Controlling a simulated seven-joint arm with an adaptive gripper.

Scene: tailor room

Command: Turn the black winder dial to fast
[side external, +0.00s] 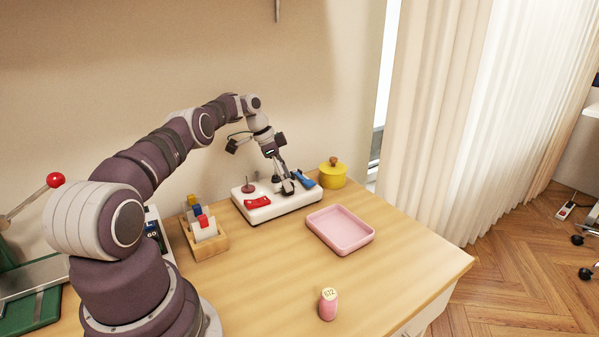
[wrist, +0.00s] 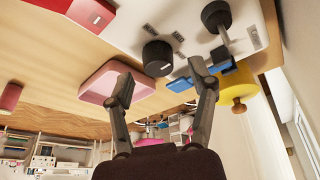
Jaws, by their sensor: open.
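The winder is a white box (side external: 262,210) on the table. In the wrist view a black round dial (wrist: 157,58) stands on its white top, with small dark labels (wrist: 149,29) too small to read. My gripper (wrist: 160,78) is open and empty. Its two fingers appear on either side of the dial in the wrist view; I cannot tell whether either touches it. In the side view my gripper (side external: 288,187) is low over the right part of the winder and largely hides the dial. A second black knob (wrist: 215,14) stands beside the dial.
A blue lever (side external: 305,179) is close to my fingers. A red switch (side external: 257,202) and dark red spindle (side external: 249,187) are at the winder's left. A pink tray (side external: 340,244), yellow pot (side external: 332,176), pink spool (side external: 328,304) and wooden card holder (side external: 206,242) stand around it.

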